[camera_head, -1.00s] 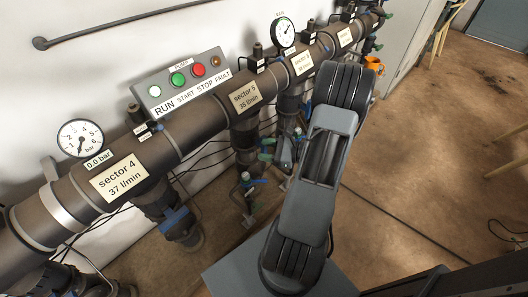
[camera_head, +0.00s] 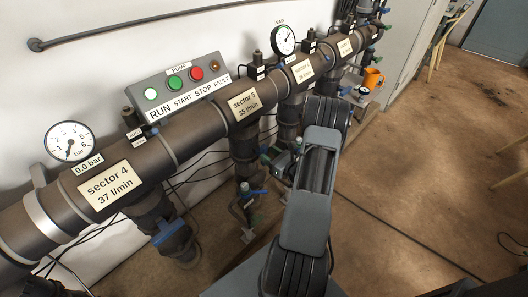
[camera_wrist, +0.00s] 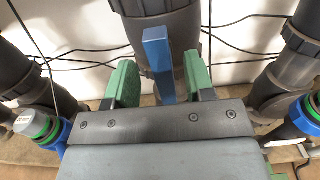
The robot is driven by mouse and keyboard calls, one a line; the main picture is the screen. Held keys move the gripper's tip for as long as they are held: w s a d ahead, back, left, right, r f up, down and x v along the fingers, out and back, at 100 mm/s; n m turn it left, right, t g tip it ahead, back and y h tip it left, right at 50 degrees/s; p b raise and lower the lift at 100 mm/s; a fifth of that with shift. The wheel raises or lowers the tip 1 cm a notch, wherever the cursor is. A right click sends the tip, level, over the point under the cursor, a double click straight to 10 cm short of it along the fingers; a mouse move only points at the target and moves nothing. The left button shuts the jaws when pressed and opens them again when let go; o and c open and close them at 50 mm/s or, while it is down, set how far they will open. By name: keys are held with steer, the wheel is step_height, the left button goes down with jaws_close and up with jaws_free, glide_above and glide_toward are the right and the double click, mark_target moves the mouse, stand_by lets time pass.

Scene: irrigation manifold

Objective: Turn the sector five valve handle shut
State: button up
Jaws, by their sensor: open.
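The sector 5 label (camera_head: 243,103) is on the main pipe in the head view, with a dark drop pipe (camera_head: 243,146) below it. In the wrist view, a blue valve handle (camera_wrist: 158,62) stands in front of a dark vertical pipe (camera_wrist: 182,28). My gripper (camera_wrist: 160,82) is open, with one green-padded finger on each side of the handle. Gaps show between the handle and both pads. The handle's lower end is hidden behind the gripper body. In the head view my gripper (camera_head: 274,160) is small, beside the sector 5 drop pipe, and partly hidden by my arm.
The sector 4 blue handle (camera_head: 169,227) is on the neighbouring drop pipe. A blue and green fitting (camera_wrist: 45,128) lies left in the wrist view, another blue fitting (camera_wrist: 305,115) right. Thin black cables cross the wall. The floor at right is open.

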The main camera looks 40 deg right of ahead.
mark_target(266, 152)
steer(key=shift+w+a, duration=0.15)
steer(key=shift+w, duration=0.65)
steer(key=shift+w+a, duration=0.15)
steer(key=shift+w, duration=0.65)
jaws_close()
